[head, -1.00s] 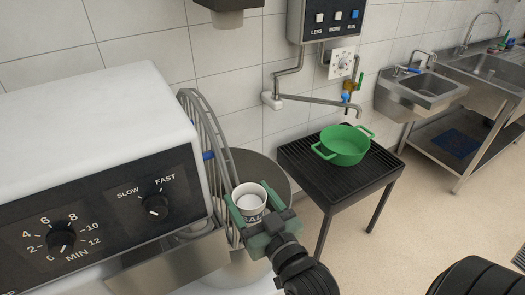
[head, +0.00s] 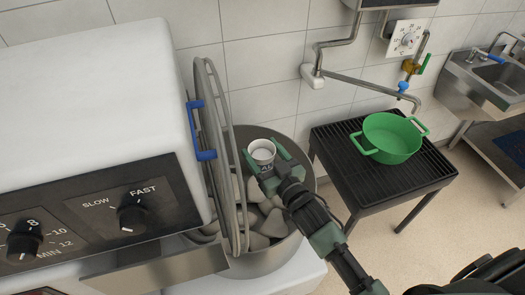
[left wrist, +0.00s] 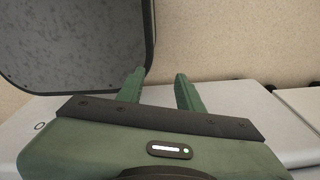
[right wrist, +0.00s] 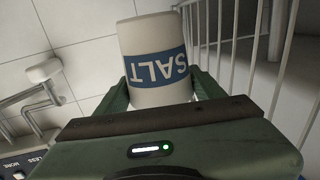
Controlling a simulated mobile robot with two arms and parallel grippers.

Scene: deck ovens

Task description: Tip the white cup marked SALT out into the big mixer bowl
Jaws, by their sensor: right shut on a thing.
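The white cup marked SALT (head: 262,151) has a blue band and white contents showing at its open top. My right gripper (head: 275,165) is shut on it, and the cup is about upright over the big mixer bowl (head: 272,263). In the right wrist view the cup (right wrist: 152,45) sits between the fingers, its lettering upside down in that picture. The steel bowl holds several grey-beige lumps (head: 270,222). My left gripper (left wrist: 157,88) shows only in the left wrist view, with its fingers apart and nothing between them.
The wire bowl guard (head: 218,160) with a blue handle (head: 203,140) stands just left of the cup. The white mixer body (head: 90,90) fills the left. A green pot (head: 390,140) sits on a black slatted stand (head: 345,150) at right, under a wall tap.

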